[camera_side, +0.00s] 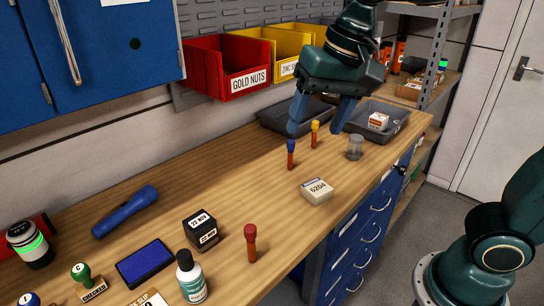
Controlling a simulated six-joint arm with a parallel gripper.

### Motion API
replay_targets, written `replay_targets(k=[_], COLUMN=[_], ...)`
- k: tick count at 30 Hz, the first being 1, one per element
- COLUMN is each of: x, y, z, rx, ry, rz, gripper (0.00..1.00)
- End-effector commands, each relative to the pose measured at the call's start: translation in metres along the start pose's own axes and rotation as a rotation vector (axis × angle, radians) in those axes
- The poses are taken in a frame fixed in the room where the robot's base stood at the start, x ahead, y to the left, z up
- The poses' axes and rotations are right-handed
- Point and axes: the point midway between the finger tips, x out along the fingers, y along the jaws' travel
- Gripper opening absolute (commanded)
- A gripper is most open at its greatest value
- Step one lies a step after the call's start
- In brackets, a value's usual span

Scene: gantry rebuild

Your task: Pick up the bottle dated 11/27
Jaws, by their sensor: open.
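A white bottle (191,281) with a dark cap and a teal label stands upright at the near left of the wooden bench. Its label is too small for me to read a date. No date 11/27 is legible anywhere in view. My gripper (316,130) is open with its blue fingers apart and pointing down.
A small box marked 6204 (317,190), a clear cup (355,147) and a grey tray (390,117) are at the right. A red-capped tube (251,243), black stamp block (200,231) and blue pad (145,263) are near the bottle. The mid-bench is mostly clear.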

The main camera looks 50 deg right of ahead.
Motion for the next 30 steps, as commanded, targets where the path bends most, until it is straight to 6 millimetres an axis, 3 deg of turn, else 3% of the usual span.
replay_targets(k=[11,21,30], x=[0.028,0.067,0.089], y=[-0.102,-0.186,-0.222], z=[0.003,0.036,0.061], rx=[0.267,0.501,0.618], ry=[-0.097,-0.128,-0.123], rz=[0.085,0.194,0.251], gripper=[0.63,0.63,0.63])
